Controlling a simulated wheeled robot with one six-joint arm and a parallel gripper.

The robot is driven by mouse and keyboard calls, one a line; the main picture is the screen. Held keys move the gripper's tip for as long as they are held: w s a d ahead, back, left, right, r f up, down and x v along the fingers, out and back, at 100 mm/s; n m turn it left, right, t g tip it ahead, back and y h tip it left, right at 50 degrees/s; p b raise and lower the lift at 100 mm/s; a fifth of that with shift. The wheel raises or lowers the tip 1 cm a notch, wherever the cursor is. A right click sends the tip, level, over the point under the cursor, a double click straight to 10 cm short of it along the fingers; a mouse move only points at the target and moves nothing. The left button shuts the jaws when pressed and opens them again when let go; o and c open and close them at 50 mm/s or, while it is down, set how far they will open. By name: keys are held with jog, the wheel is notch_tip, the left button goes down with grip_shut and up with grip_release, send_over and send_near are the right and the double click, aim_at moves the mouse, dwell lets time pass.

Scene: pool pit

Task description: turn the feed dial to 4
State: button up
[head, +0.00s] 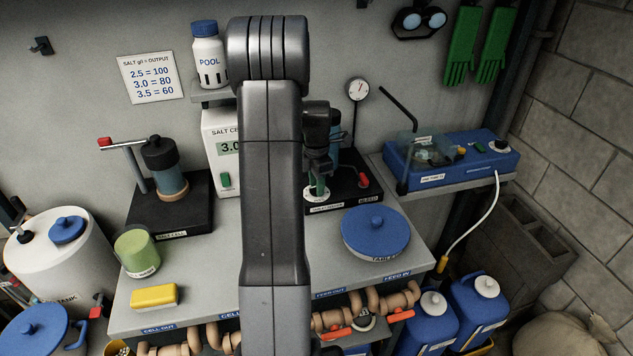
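A small white dial face (315,196) with a green part above it sits on the black base labelled as a tablet feeder (345,197), right of my arm. I take it to be the feed dial; its numbers and pointer are too small and covered to read. My gripper (319,178) points down right over this dial, with the green part at its fingertips. Whether the fingers touch or hold it is not clear. My arm hides the area just left of the dial.
A red lever (363,180) and a gauge (357,89) are beside the feeder. A blue lid (375,231) lies in front on the bench. A blue pump unit (452,158) with a dark knob (499,145) is at right. A salt cell stand (170,206) is at left.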

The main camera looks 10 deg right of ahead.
jog(key=shift+c, duration=0.2)
grip_shut()
